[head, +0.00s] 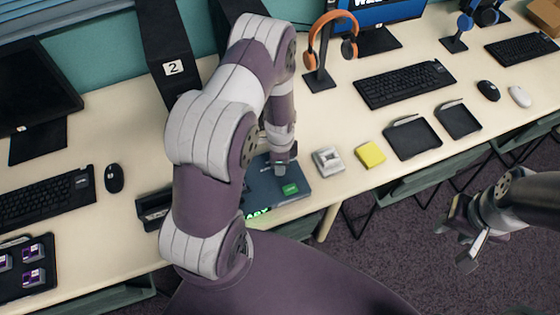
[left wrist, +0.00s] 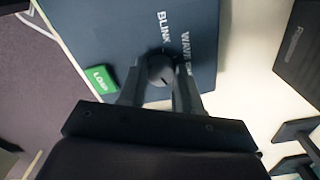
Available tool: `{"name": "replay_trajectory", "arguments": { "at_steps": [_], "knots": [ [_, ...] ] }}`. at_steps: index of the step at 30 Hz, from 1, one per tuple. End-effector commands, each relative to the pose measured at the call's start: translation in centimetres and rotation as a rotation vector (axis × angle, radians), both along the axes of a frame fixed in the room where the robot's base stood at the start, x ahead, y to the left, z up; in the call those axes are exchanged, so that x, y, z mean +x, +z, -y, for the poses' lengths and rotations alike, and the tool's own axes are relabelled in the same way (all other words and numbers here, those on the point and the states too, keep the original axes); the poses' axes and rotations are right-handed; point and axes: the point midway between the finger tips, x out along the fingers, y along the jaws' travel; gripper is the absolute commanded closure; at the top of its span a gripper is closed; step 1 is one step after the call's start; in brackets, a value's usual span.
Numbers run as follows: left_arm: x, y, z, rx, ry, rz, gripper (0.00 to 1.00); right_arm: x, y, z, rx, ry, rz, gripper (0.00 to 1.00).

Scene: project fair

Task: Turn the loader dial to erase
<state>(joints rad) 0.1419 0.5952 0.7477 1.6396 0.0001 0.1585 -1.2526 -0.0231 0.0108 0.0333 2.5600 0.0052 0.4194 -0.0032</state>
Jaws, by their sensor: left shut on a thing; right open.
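The loader (head: 311,187) is a dark blue box near the table's front edge, partly hidden by my left arm in the head view. It also shows in the left wrist view (left wrist: 125,35). It has a green LOAD button (left wrist: 99,79) and a green lit display (head: 257,212), partly covered. My left gripper (left wrist: 162,85) is shut on the round dark dial (left wrist: 162,68). BLINK and WAVE are printed beside the dial; another word is partly hidden, and I cannot read an erase mark. My right gripper (head: 466,240) is open and empty, out beyond the table's front edge.
A grey-white block (head: 328,161) and a yellow block (head: 370,155) lie right of the loader. Black trays (head: 413,138) lie farther right. Orange headphones (head: 331,38) hang on a stand behind. A black holder (head: 153,208) stands left, and a tray holds purple-and-white pieces (head: 33,253).

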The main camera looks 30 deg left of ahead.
Motion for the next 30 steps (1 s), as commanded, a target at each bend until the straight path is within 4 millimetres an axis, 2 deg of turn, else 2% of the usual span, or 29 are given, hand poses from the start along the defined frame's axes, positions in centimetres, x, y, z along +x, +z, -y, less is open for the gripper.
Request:
{"name": "replay_trajectory", "arguments": {
  "at_steps": [11, 12, 14, 24, 26, 30],
  "knots": [
    [0.0, -0.1, 0.0, 0.0, -0.006, -0.001, 0.97, 0.0, 0.0, 0.0, 0.0, 0.0, 0.0, 0.57],
    [0.0, -0.1, 0.0, 0.0, -0.006, -0.001, 0.57, 0.0, 0.0, 0.0, 0.0, 0.0, 0.0, 0.57],
    [0.0, 0.0, 0.0, 0.0, -0.005, -0.001, 0.41, 0.0, 0.0, 0.0, 0.0, 0.0, 0.0, 0.57],
    [0.0, 0.4, 0.0, 0.0, -0.004, 0.001, 0.41, 0.0, 0.0, 0.0, 0.0, 0.0, 0.0, 0.57],
    [0.1, 1.0, 0.0, 0.0, -0.004, 0.001, 0.41, 0.0, 0.0, 0.0, 0.0, 0.0, 0.0, 0.57],
    [0.2, 4.1, 0.0, 0.0, -0.004, 0.005, 0.41, 0.0, -0.1, 0.0, 0.0, 0.0, 0.0, 0.57]
  ]
}}
